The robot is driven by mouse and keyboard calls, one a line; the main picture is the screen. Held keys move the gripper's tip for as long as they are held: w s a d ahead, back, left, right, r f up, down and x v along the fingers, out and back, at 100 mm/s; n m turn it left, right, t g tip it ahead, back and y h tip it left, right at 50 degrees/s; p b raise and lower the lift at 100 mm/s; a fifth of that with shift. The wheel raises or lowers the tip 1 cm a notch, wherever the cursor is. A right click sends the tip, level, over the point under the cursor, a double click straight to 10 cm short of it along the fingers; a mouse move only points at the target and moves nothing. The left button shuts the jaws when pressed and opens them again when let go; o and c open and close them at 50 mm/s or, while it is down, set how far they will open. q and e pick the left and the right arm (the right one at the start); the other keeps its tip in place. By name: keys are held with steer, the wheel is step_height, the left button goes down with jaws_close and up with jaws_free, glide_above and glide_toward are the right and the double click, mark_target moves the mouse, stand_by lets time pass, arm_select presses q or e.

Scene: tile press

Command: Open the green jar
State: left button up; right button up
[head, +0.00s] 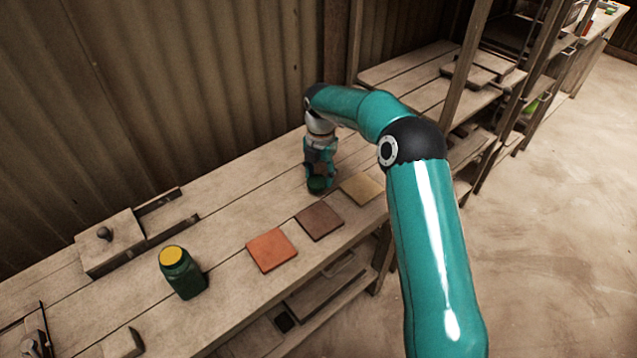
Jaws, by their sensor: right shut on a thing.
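The green jar (184,277) stands upright on the wooden bench at the lower left. Its round top shows yellow, and I cannot tell for sure whether this is its contents or a cover. My right gripper (317,180) is at the back of the bench, well to the right of the jar and apart from it. It points down and is shut on a small dark green round piece (316,186) that looks like a lid. Whether this piece touches the bench is unclear. My left gripper is not in view.
Orange (271,250), brown (319,222) and tan (361,189) tiles lie in a row along the bench's front edge. A wooden block with a knob (108,240) sits behind the jar. Shelves (430,75) stand at the right. The bench between jar and orange tile is clear.

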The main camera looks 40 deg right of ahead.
mark_target(320, 177)
steer(key=shift+f, duration=1.65)
steer(key=shift+f, duration=0.15)
steer(key=o, duration=1.3)
